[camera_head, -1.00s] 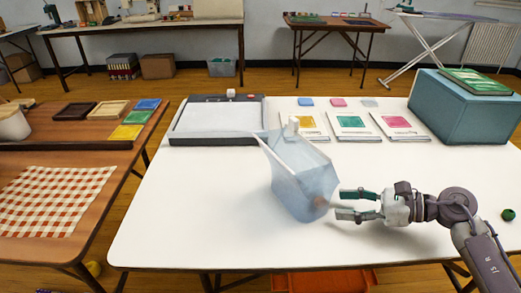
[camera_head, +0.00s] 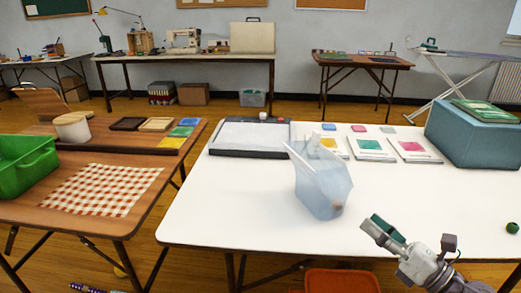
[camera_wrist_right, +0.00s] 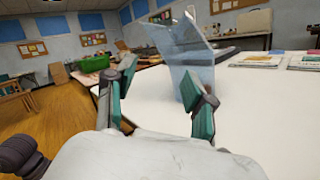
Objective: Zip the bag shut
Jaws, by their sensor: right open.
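The bag (camera_head: 322,188) is a translucent pale-blue pouch standing on the white table, tilted, with its upper edges spread apart at the top left. A small brownish thing shows through its lower right corner; I cannot tell what it is. A zip slider is too small to make out. My right gripper (camera_head: 378,227) is near the table's front edge, right of and nearer than the bag, apart from it. In the wrist view, its two fingers (camera_wrist_right: 162,72) are spread with nothing held, and the bag (camera_wrist_right: 184,48) shows beyond them. My left gripper is out of view.
A paper trimmer (camera_head: 250,140) lies behind the bag, with several cards (camera_head: 372,148) to its right. A blue box (camera_head: 480,135) stands at the back right. A green ball (camera_head: 512,228) lies at the right. The white table (camera_head: 245,205) is clear around the bag.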

